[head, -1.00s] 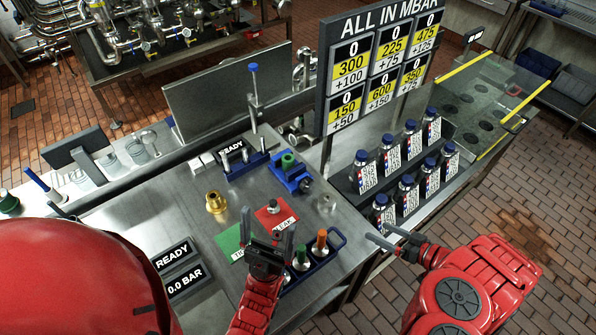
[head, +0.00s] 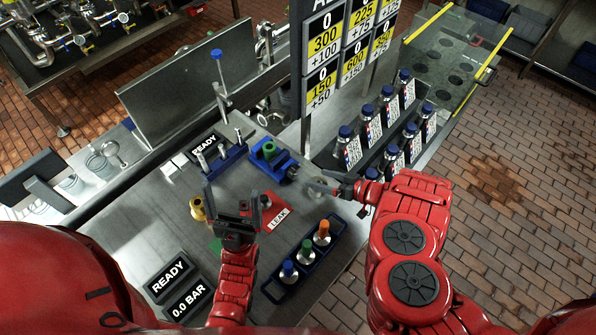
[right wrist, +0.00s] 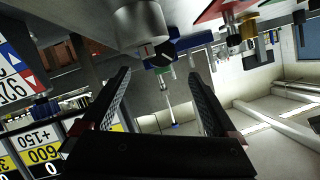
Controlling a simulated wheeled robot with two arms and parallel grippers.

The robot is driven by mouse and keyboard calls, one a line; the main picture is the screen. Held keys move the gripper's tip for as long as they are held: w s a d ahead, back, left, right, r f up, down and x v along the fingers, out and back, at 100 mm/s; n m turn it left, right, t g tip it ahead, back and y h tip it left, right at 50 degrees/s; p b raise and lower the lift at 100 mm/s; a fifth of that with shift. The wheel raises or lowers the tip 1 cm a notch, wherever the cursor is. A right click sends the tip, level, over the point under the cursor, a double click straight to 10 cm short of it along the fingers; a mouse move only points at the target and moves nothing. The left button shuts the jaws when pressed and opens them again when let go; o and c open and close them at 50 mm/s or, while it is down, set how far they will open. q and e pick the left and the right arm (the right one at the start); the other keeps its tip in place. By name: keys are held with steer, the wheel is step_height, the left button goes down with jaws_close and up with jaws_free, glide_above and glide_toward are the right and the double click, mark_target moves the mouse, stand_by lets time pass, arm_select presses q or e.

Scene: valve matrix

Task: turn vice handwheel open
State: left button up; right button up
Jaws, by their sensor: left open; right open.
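The blue vice (head: 268,158) stands on the steel bench with a green piece (head: 269,150) in its jaws. Its small handwheel (head: 292,172) is at the vice's right end. My right gripper (head: 320,185) is open and empty, just right of the handwheel and apart from it. In the right wrist view, a dark knob that seems to be the handwheel (right wrist: 168,48) shows beyond the open fingers, beside blue parts of the vice. My left gripper (head: 232,197) is open and empty over the bench, left of the red LEAK card.
A blue rack (head: 304,262) holds capped fittings at the bench front. A brass fitting (head: 197,208) is beside my left gripper. Bottles (head: 371,128) and the pressure board (head: 345,45) stand to the right and behind.

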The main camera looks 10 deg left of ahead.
mark_target(298, 172)
steer(key=x, duration=0.8)
steer(key=shift+f+p, duration=0.15)
steer(key=shift+p, duration=0.2)
steer(key=shift+w+a, duration=0.2)
steer(key=shift+a, duration=0.3)
steer(key=c, duration=1.4)
